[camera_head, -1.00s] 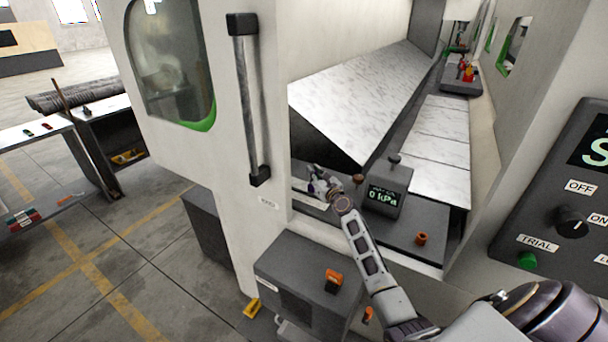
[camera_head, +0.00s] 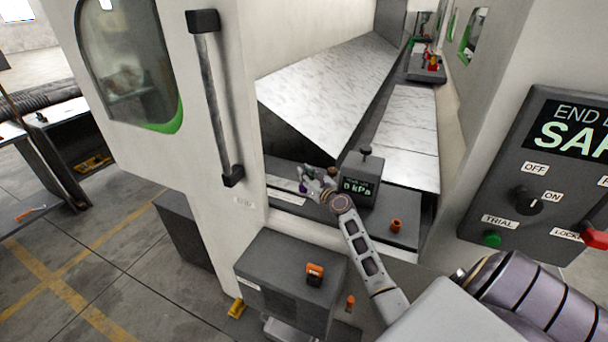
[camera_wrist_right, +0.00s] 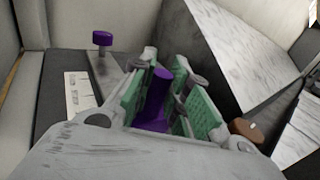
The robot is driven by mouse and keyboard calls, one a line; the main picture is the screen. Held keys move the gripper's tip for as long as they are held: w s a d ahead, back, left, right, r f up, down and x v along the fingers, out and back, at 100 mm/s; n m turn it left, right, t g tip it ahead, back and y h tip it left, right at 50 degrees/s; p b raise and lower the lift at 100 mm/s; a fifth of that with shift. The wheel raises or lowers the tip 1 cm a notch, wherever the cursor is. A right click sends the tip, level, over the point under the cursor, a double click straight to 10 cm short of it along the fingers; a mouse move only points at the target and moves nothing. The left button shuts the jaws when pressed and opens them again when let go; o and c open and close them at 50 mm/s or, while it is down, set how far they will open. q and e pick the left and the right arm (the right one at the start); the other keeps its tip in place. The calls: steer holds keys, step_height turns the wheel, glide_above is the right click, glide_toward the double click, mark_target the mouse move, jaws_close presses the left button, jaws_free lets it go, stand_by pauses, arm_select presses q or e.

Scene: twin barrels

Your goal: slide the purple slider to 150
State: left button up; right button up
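My right gripper (camera_head: 317,183) is over the dark ledge at the front of the machine. In the right wrist view its green-padded fingers (camera_wrist_right: 172,92) are apart. A purple upright piece (camera_wrist_right: 158,98) stands between them, nearer the left pad; its lower part is partly hidden by the hand. I cannot tell for sure which is the slider. A white scale label (camera_wrist_right: 78,96) lies beside them; its numbers are unreadable. My left gripper is out of view.
A box with a kPa display (camera_head: 358,186) stands just right of my right gripper. A brown knob (camera_wrist_right: 246,129) is close to the right finger. The machine's door (camera_head: 150,90) rises on the left.

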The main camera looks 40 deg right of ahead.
steer(key=o, duration=0.4)
steer(key=shift+s+d, duration=0.15)
steer(key=shift+s, duration=0.1)
steer(key=shift+o, duration=0.2)
steer(key=shift+w, duration=0.1)
steer(key=shift+s+a, duration=0.2)
steer(key=shift+s, duration=2.85)
steer(key=shift+s+a, duration=0.15)
steer(key=shift+s, duration=2.85)
steer(key=shift+a+f, duration=0.1)
steer(key=shift+f, duration=0.05)
